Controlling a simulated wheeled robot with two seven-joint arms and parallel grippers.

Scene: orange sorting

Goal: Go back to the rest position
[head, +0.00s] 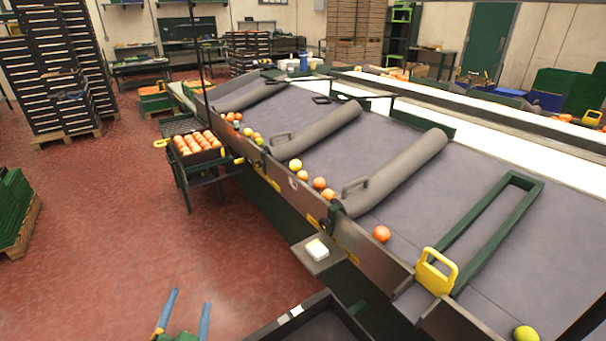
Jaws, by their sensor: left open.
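My left gripper (191,298) shows at the bottom of the head view, left of centre. Its two blue fingers point up and stand apart, with nothing between them. It is open and empty over the red floor (110,235). My right gripper is not in view. Oranges and yellow-green fruit lie along the near edge of the grey sorting table (300,112). One orange (382,233) lies alone near the right lane, and a yellow-green fruit (525,333) is at the bottom right.
A dark crate (262,335) stands right of my left gripper. A small shelf (327,265) with a white item juts from the table's side. A crate of oranges (198,157) sits on a stand farther off. Stacked crates (45,85) stand at left.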

